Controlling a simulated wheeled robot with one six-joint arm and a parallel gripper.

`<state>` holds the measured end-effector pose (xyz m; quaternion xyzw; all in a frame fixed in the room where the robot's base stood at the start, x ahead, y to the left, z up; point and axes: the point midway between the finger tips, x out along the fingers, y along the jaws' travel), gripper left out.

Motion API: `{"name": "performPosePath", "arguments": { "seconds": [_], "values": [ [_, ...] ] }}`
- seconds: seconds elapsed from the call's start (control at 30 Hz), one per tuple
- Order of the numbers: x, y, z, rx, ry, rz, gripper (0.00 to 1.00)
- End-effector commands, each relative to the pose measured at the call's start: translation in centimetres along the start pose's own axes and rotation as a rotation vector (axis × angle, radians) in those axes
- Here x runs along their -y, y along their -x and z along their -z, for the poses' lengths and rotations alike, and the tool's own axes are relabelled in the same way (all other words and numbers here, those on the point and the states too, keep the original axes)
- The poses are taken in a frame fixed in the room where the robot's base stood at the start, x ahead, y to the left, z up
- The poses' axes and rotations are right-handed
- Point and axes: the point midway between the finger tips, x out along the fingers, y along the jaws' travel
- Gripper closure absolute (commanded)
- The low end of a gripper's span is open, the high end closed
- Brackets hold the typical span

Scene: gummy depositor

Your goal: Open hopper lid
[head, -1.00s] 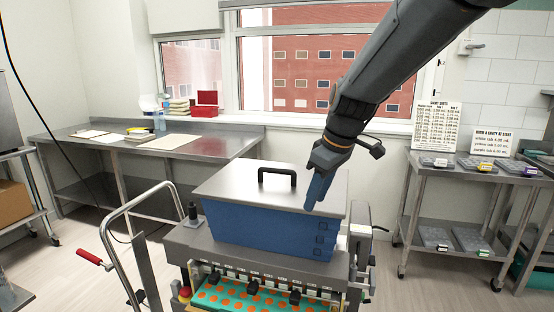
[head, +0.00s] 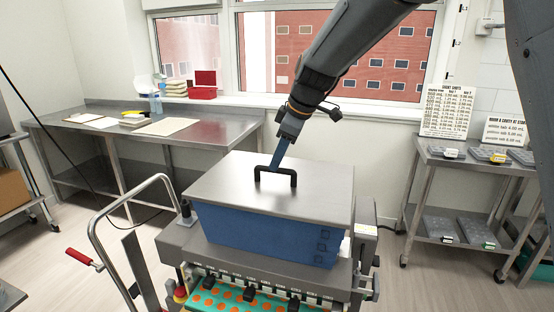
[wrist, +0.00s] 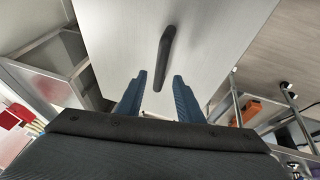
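The hopper is a blue box (head: 270,236) on top of the depositor, with a flat grey metal lid (head: 225,183) lying shut on it. A black bar handle (head: 276,173) stands on the lid, and it also shows in the wrist view (wrist: 163,52). My gripper (head: 274,168) is at the handle in the head view, fingers pointing down. In the wrist view its two blue fingers (wrist: 158,84) are spread apart with nothing between them. The handle lies ahead of the gap between the fingertips. Whether a finger touches the handle I cannot tell.
Below the hopper is a teal mould tray (head: 228,302) with orange cavities. A red-gripped crank (head: 80,257) and a bent metal rail (head: 105,225) stand at the left. A steel table (head: 200,138) is behind left, and a shelf cart (head: 440,200) is at the right.

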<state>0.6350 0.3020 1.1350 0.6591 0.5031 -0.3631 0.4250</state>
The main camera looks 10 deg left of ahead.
Motion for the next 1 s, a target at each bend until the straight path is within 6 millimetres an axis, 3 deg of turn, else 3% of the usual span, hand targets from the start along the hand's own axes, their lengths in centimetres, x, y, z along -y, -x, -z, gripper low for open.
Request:
{"name": "performPosePath", "arguments": {
  "seconds": [0.2,0.53,0.57,0.77,1.0],
  "values": [
    [-0.1,-2.2,-0.1,0.001,-0.003,0.0,0.67],
    [-0.2,-2.7,-0.3,0.001,-0.005,-0.002,0.67],
    [-0.2,-2.7,-0.3,0.001,-0.005,-0.002,0.68],
    [-0.2,-2.7,-0.3,0.001,-0.005,-0.002,1.0],
    [-0.2,-2.6,-0.2,0.001,-0.005,-0.003,1.0]
  ]
}}
